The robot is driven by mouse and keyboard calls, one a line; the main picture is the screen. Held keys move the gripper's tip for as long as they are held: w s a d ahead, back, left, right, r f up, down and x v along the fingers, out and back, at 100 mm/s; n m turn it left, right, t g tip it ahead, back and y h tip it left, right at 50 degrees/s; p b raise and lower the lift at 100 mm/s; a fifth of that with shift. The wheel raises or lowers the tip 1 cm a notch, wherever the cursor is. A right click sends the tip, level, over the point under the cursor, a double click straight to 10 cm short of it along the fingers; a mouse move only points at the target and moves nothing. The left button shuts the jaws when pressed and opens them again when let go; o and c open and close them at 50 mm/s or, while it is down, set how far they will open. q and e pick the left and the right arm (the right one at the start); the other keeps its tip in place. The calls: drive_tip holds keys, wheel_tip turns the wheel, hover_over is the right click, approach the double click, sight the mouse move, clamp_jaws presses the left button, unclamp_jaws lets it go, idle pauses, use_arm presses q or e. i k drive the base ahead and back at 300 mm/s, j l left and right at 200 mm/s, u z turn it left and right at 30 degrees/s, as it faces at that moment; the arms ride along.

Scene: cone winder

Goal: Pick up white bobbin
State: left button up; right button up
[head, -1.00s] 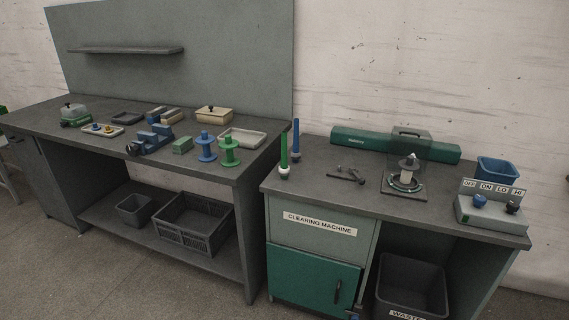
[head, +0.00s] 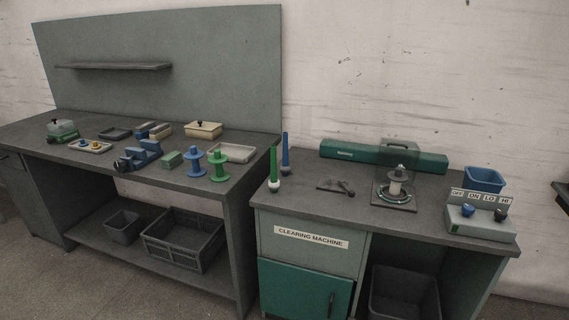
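A small white bobbin-like piece (head: 395,188) stands upright at the middle of the round spindle unit (head: 394,199) on the clearing machine bench, with a grey cap (head: 399,171) above it. A clear guard stands behind it. It is too small to tell whether this is a separate bobbin or part of the unit. A blue spool (head: 193,164) and a green spool (head: 219,166) stand upright on the left bench. Neither of my grippers is in view.
The clearing machine bench (head: 340,213) also holds a blue and a green upright cone, a dark tool (head: 337,187), a blue bin (head: 485,179) and a switch box (head: 480,220). Its front strip is mostly clear. The left bench (head: 185,183) carries trays, boxes and a vise.

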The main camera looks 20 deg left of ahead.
sight(274, 183)
drive_tip(key=i+j+z, duration=0.15)
drive_tip(key=j, duration=0.25)
drive_tip(key=i+j+z, duration=0.15)
drive_tip(key=j, duration=0.3)
drive_tip(key=i+j+z, duration=0.15)
drive_tip(key=j, duration=0.3)
drive_tip(key=i+j+z, duration=0.15)
drive_tip(key=j, duration=0.3)
drive_tip(key=i+j+z, duration=0.15)
drive_tip(key=j, duration=0.3)
drive_tip(key=k, duration=0.05)
